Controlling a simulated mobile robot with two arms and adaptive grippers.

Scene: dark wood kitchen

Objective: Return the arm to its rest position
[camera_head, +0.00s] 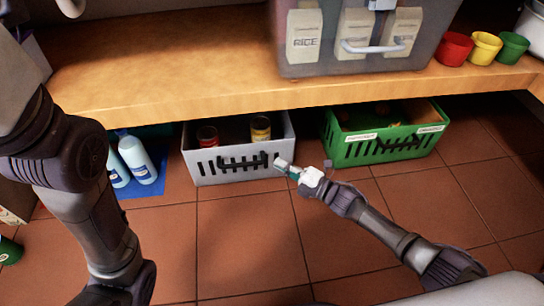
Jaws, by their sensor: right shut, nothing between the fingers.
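My right arm (385,228) comes in from the lower right and reaches across the floor toward the shelf. Its right gripper (281,164) is shut and empty, in front of the right end of the grey crate (225,165). I cannot tell whether it touches the crate. My left arm (85,175) hangs down along the left side of the view, and its gripper is out of the picture.
A wooden shelf (180,75) spans the view, bearing a clear bin (375,60) and red (453,49), yellow (484,48) and green (512,47) cups. Below are a green crate (385,140) and white bottles (137,158) on a blue mat. Tiled floor (245,240) is open in front.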

